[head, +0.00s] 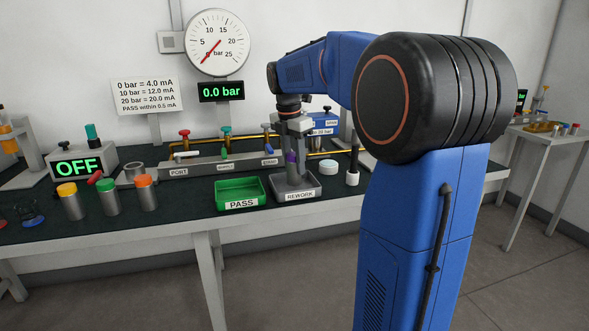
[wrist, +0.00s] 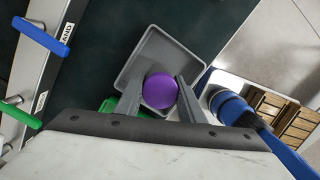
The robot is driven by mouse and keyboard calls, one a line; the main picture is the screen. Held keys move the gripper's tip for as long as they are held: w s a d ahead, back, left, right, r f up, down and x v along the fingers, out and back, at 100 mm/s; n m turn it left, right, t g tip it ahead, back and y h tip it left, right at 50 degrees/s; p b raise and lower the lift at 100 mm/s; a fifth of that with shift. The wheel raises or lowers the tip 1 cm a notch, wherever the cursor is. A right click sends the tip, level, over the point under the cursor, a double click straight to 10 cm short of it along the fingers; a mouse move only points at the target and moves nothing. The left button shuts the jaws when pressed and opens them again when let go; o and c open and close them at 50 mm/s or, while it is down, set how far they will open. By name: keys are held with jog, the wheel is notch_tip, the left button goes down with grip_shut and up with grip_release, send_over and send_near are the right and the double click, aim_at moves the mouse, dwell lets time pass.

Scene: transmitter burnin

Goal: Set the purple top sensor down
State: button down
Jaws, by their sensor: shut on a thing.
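The purple top sensor (wrist: 160,91) is between the fingers of my gripper (wrist: 163,93) in the wrist view, its round purple top facing the camera. In the head view its purple part (head: 291,158) shows below my gripper (head: 292,150), over the grey REWORK tray (head: 309,184). The gripper is shut on the sensor. The grey tray also shows in the wrist view (wrist: 157,45), around and behind the sensor. I cannot tell whether the sensor's lower end touches the tray floor.
The green PASS tray (head: 240,204) stands just left of the grey tray. Sensors with yellow (head: 70,201), green (head: 109,196) and orange (head: 146,193) tops stand further left. A white round piece (head: 328,167) and a dark-topped cylinder (head: 353,166) are at right. A valve manifold (head: 220,160) runs behind.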

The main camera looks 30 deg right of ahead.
jog(key=shift+f, duration=1)
jog(key=shift+f, duration=0.1)
jog(key=c, duration=1.2)
grip_release()
jog(key=r, duration=0.4)
jog(key=a+r, duration=0.1)
jog(key=r, duration=0.7)
jog(key=shift+s+a+r, duration=0.1)
jog(key=shift+a, duration=0.15)
jog(key=s+a+f+m+t, duration=0.1)
jog(key=s+a+f+m, duration=0.3)
jog(key=s+f+m, duration=0.2)
jog(key=s+a+f+m+t+y, duration=0.1)
jog(key=s+a+f+m, duration=0.4)
jog(key=s+f, duration=0.5)
jog(key=s+a+f+m+t, duration=0.2)
jog(key=s+a+f+m, duration=0.3)
jog(key=s, duration=0.9)
jog(key=shift+a+f+m+t, duration=0.1)
jog(key=shift+f+m+t, duration=0.05)
jog(key=shift+f+m, duration=0.7)
jog(key=shift+a+f+m+t, duration=0.15)
jog(key=shift+f+m, duration=0.4)
jog(key=shift+m, duration=0.6)
